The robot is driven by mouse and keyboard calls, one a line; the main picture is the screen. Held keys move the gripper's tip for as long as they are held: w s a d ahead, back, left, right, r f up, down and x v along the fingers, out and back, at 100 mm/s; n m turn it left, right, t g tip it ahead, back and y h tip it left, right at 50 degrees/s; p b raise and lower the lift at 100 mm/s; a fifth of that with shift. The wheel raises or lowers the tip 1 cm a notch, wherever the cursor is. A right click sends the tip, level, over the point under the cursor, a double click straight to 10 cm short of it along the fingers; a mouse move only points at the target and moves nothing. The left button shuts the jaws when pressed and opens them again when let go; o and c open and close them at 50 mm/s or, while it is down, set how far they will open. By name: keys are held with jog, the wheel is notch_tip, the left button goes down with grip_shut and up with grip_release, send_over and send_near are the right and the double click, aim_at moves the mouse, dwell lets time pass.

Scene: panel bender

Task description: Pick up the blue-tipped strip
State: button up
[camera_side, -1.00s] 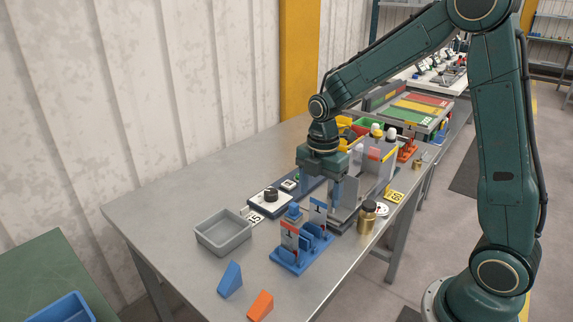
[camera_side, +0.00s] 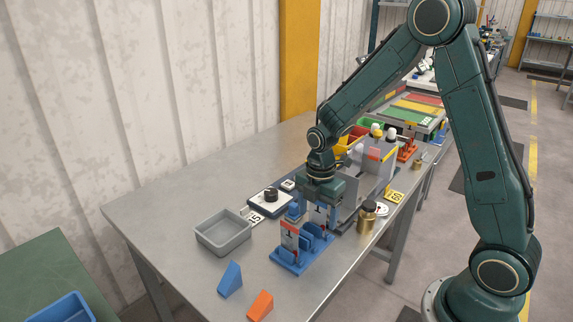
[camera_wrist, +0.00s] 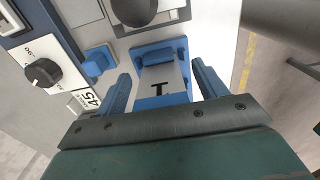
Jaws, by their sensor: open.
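A blue rack (camera_side: 288,262) stands near the front of the table in the side view. It holds a grey strip with a red mark (camera_side: 289,235) in front and a strip with a blue mark behind it, now mostly covered by my gripper (camera_side: 322,208). In the wrist view, a pale strip with a dark T mark and blue at its end (camera_wrist: 160,84) lies between the two blue fingers of my gripper (camera_wrist: 161,72). The jaws are open, with one finger on each side and gaps to both. Contact cannot be seen in the side view.
A blue-topped post (camera_side: 294,209) stands close to the left of my gripper. A brass weight (camera_side: 367,217) stands to the right, with a grey machine (camera_side: 368,178) behind.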

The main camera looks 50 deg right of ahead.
jog(key=shift+f, duration=0.5)
jog(key=c, duration=0.9)
